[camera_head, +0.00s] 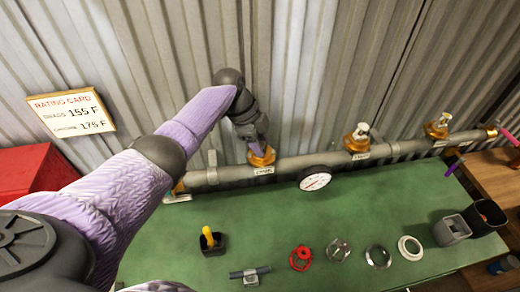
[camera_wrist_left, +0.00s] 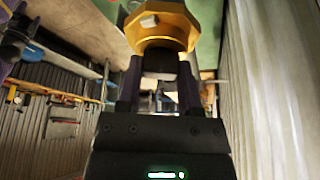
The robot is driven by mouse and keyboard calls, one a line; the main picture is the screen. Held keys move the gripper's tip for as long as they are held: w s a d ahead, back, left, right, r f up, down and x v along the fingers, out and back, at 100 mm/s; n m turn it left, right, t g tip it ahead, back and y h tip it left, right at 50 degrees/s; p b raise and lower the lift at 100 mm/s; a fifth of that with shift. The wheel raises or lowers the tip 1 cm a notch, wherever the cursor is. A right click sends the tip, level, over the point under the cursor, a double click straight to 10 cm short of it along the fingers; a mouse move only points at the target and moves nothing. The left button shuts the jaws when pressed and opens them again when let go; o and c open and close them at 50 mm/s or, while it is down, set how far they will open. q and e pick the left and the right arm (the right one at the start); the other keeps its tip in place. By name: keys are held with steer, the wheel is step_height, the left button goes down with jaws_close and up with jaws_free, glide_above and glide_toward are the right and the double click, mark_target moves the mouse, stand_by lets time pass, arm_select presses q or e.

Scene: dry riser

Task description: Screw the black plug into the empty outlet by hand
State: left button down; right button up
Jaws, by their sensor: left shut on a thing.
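My left gripper (camera_head: 256,142) is at the leftmost brass outlet (camera_head: 262,156) on the grey pipe, coming down from above. In the left wrist view the gripper's two fingers (camera_wrist_left: 160,82) are closed around a dark piece, which looks like the black plug (camera_wrist_left: 160,62). The plug is right against the mouth of the gold outlet (camera_wrist_left: 162,27); I cannot tell how deep it sits. In the head view the plug is hidden by the gripper. My right gripper is not in view.
The grey pipe (camera_head: 225,175) runs along the corrugated wall, with a gauge (camera_head: 314,178) and two more brass outlets (camera_head: 356,139), (camera_head: 436,127) with fittings on them. The green bench (camera_head: 170,235) holds a red handwheel (camera_head: 301,258), several rings and a dark cup (camera_head: 486,216).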

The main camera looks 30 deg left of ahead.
arm_select(q)
steer(key=m+b, duration=0.2)
steer(key=b, duration=0.1)
steer(key=shift+w+f+g, duration=0.1)
steer(key=shift+f+g, duration=0.15)
steer(key=shift+g, duration=0.15)
steer(key=c, duration=0.7)
jaws_free()
steer(key=shift+r+m+b, duration=0.15)
steer(key=shift+m+b, duration=0.15)
steer(key=o, duration=0.5)
steer(key=shift+r, duration=0.1)
steer(key=shift+r, duration=0.1)
steer(key=v, duration=0.9)
steer(key=shift+a+r, duration=0.15)
steer(key=shift+r, duration=0.15)
